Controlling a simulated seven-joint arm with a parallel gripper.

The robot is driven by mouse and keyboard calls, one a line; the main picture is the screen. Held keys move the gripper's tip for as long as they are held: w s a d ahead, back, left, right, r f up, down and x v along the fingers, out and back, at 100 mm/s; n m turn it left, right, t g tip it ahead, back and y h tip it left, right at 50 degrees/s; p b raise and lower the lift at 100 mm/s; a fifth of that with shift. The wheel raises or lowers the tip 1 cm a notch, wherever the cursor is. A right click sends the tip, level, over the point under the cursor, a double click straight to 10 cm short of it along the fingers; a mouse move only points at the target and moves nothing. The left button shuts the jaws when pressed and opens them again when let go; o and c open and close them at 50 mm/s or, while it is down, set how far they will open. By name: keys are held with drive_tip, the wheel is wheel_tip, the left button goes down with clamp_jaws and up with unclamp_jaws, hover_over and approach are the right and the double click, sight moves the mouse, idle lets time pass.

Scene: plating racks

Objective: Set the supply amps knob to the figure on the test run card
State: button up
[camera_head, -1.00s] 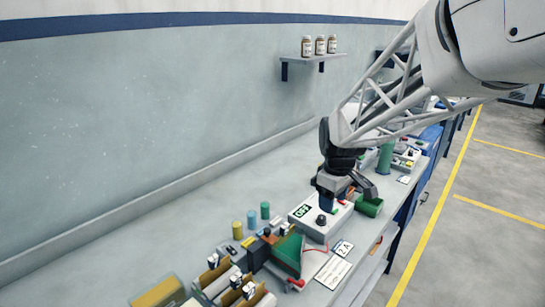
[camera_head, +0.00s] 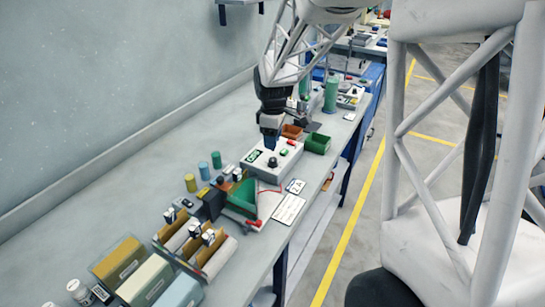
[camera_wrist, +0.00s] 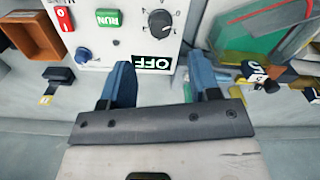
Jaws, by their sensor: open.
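The supply box (camera_head: 262,170) is a pale box on the bench. Its panel in the wrist view (camera_wrist: 127,45) carries a blue knob (camera_wrist: 82,55), a black knob (camera_wrist: 159,20), a green RUN button (camera_wrist: 107,18), a red switch (camera_wrist: 65,20) and a display reading OFF (camera_wrist: 152,62). I cannot read which knob is amps. My gripper (camera_head: 269,138) is above the box's back edge; its blue fingers (camera_wrist: 160,66) are open and empty, framing the OFF display, with both knobs outside them. A small card (camera_head: 296,186) beside the box appears to read "2 A"; a longer card (camera_head: 289,208) is illegible.
A green wedge-shaped piece (camera_head: 242,197) with red leads stands in front of the box. Green (camera_head: 318,143) and brown (camera_head: 292,131) bins are behind it. Coloured cylinders (camera_head: 204,171) stand to the left, file boxes (camera_head: 146,280) nearer. The left rear bench is clear.

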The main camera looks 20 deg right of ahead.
sight(273, 159)
drive_tip(key=shift+f, duration=0.1)
drive_tip(key=shift+f, duration=3.8)
drive_tip(key=c, duration=0.9)
